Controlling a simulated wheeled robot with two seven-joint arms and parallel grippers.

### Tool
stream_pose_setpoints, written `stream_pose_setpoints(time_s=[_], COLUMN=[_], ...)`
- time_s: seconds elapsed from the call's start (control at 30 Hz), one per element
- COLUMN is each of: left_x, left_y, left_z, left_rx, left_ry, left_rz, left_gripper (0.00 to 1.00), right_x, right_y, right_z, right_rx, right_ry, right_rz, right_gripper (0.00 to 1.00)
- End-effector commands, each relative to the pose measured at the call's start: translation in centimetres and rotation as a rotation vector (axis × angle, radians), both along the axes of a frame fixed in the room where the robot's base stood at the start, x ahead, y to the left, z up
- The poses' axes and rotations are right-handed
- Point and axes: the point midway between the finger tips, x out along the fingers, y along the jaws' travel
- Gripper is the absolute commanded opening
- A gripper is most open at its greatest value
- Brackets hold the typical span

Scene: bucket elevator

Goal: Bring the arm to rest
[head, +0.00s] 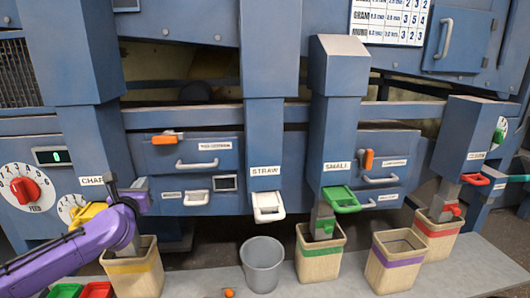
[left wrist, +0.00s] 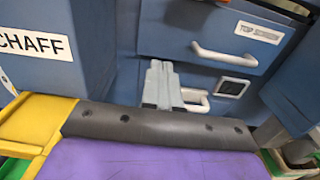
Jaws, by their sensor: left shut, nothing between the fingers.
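My purple left arm comes in from the left in the head view and ends at the CHAFF chute, beside its yellow slide handle (head: 86,214). My left gripper (head: 140,184) is small and partly hidden there. In the left wrist view its grey fingers (left wrist: 161,84) are together and empty, in front of the blue panel. The yellow handle (left wrist: 38,122) shows at the left of that view, below the CHAFF label, apart from the fingertips. My right gripper is not in view.
A bin with a yellow band (head: 135,268) stands below my forearm. A grey bucket (head: 262,265) stands under the white STRAW handle (head: 268,207). Green-banded (head: 320,256) and purple-banded (head: 394,262) bins stand further right. A white drawer handle (left wrist: 225,53) is near the gripper.

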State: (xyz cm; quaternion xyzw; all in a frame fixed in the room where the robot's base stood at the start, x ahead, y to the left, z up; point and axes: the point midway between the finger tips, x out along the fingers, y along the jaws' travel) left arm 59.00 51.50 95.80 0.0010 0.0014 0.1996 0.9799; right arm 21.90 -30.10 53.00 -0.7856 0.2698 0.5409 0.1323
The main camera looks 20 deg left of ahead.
Motion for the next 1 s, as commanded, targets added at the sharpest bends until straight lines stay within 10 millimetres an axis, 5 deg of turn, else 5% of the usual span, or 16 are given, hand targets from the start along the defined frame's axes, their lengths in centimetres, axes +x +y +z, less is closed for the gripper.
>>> stream_pose_setpoints(time_s=[0.17,0.23,0.37,0.53,0.67,0.8,0.9,1.0], left_x=[-0.2,-0.3,0.2,-2.6,-8.7,-18.6,-26.4,-32.2], left_y=[0.1,-1.5,-8.9,-17.1,-21.7,-23.4,-22.7,-21.5], left_z=[-0.3,-1.6,-6.2,-15.6,-24.4,-32.4,-35.9,-37.5], left_rx=[0.146,0.273,0.614,1.034,1.383,1.746,1.966,2.107], left_ry=[0.078,0.175,0.413,0.708,0.942,1.157,1.269,1.321], left_rz=[0.015,-0.009,-0.164,-0.427,-0.702,-1.051,-1.313,-1.518], left_gripper=[0.0,0.0,0.0,0.0,0.0,0.0,0.0,0.0], right_x=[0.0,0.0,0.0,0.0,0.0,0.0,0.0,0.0], right_y=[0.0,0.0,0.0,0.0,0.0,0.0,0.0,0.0], right_z=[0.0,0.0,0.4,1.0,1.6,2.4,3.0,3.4], right_rx=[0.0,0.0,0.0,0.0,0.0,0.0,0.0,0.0], right_ry=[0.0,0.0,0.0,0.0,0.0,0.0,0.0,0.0], right_rz=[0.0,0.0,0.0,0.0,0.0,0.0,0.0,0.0], right_gripper=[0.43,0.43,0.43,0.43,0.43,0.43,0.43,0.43])
